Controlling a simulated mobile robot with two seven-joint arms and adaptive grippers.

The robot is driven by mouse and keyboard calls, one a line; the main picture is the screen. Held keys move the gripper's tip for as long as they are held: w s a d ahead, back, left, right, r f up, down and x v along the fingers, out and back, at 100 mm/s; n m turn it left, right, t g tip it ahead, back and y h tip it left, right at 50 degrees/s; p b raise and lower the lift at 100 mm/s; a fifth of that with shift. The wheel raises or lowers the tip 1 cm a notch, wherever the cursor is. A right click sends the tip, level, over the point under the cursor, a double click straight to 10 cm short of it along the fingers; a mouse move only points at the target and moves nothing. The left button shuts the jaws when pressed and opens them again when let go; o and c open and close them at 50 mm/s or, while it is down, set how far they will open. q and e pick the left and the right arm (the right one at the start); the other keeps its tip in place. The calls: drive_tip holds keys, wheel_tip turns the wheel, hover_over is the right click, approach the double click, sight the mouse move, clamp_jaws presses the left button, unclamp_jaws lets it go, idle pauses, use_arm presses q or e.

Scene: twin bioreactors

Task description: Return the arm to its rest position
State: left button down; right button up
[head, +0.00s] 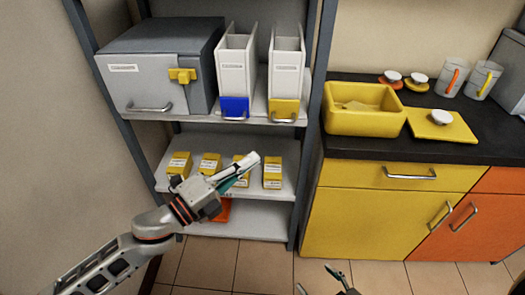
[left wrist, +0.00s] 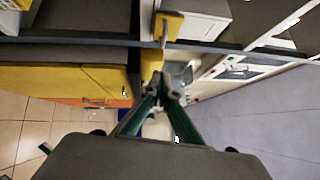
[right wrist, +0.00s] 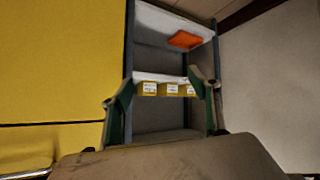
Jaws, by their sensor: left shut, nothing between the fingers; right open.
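My left arm comes in from the lower left of the head view and reaches across the front of the shelf unit. Its gripper (head: 242,170) is shut and empty, in front of the middle shelf with the yellow boxes. In the left wrist view the left fingertips (left wrist: 163,84) meet with nothing between them. My right gripper (head: 335,281) shows only by its fingertips at the bottom edge of the head view. In the right wrist view the right gripper (right wrist: 160,92) is open and empty, with its fingers wide apart and facing the shelves.
The shelf unit (head: 308,150) holds a grey cabinet (head: 150,85), two white file holders (head: 237,72) and several yellow boxes (head: 272,172). An orange item (head: 222,212) lies on the bottom shelf. A dark counter (head: 365,148) at right carries a yellow tub (head: 362,122) and mugs. The tiled floor is clear.

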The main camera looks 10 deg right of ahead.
use_arm(q)
drive_tip(key=shift+s+a, duration=0.25)
drive_tip(key=shift+a, duration=0.15)
use_arm(e)
drive_tip(key=shift+s+f, duration=0.1)
use_arm(q)
drive_tip(key=s+a+f+n+t+y+p, duration=0.45)
drive_tip(key=a+f+n+y, duration=0.65)
drive_tip(key=n, duration=0.8)
drive_tip(key=s+a+f+n+g+y+p, duration=0.1)
drive_tip(key=s+a+f+n+g+y, duration=0.2)
drive_tip(key=s+a+f+n, duration=0.5)
drive_tip(key=s+a+f+g, duration=0.1)
drive_tip(key=s+a+f, duration=0.6)
drive_tip(key=s, duration=0.1)
drive_tip(key=shift+s+a+f, duration=0.15)
use_arm(e)
drive_tip(key=shift+m, duration=0.3)
drive_tip(key=r, duration=0.1)
drive_tip(key=a+r, duration=0.1)
drive_tip(key=r, duration=0.2)
drive_tip(key=shift+s+a, duration=0.15)
drive_tip(key=shift+s, duration=0.15)
